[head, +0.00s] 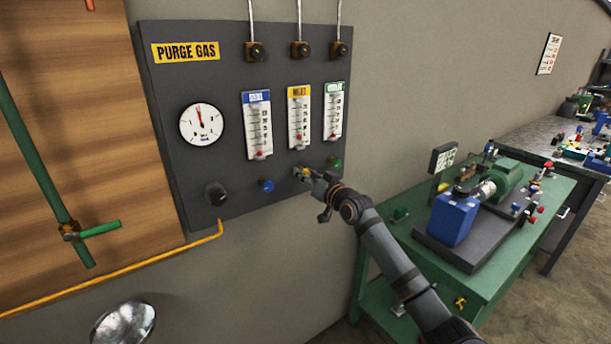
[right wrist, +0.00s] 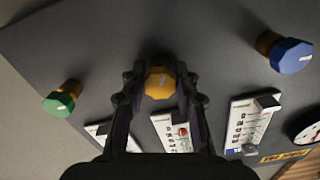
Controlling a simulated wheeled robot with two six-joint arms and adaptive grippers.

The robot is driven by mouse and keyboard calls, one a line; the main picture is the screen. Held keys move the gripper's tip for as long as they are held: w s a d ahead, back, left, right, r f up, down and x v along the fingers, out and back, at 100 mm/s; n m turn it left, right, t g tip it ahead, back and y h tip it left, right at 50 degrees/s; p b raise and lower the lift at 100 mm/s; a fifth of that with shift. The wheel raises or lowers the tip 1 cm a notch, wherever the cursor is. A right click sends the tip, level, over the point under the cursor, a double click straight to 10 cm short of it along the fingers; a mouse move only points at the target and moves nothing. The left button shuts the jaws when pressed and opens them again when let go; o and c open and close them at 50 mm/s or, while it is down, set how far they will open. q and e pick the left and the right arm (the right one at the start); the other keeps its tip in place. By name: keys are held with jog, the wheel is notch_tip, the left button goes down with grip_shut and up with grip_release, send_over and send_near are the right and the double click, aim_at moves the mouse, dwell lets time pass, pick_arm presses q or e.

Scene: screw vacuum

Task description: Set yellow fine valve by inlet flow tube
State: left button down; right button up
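The yellow fine valve (head: 299,171) is a small knob on the dark grey purge gas panel, below the yellow-labelled flow tube (head: 299,117). A red float shows low in that tube. My right gripper (head: 304,174) is at the knob. In the right wrist view, the yellow fine valve (right wrist: 160,83) sits between the two fingertips (right wrist: 160,75), which close in on both sides of it with no clear gap. The lower part of the flow tube (right wrist: 171,131) shows between the fingers there. My left gripper is not in view.
A blue knob (head: 266,185) and a green knob (head: 336,163) flank the yellow one, under blue- and green-labelled tubes. A round gauge (head: 202,124) and a black knob (head: 215,194) are at left. A green bench (head: 400,235) with a blue pump stands at right.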

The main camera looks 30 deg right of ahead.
grip_shut()
jog(key=shift+f+n+b, duration=0.15)
jog(key=shift+n+b, duration=0.85)
jog(key=shift+b, duration=0.2)
jog(key=n+b, duration=0.2)
jog(key=shift+n, duration=0.3)
jog(key=n+b, duration=0.1)
jog(key=n, duration=0.2)
jog(key=shift+n+b, duration=0.3)
jog(key=shift+b, duration=0.05)
jog(key=shift+n+b, duration=0.45)
jog(key=shift+n, duration=1.15)
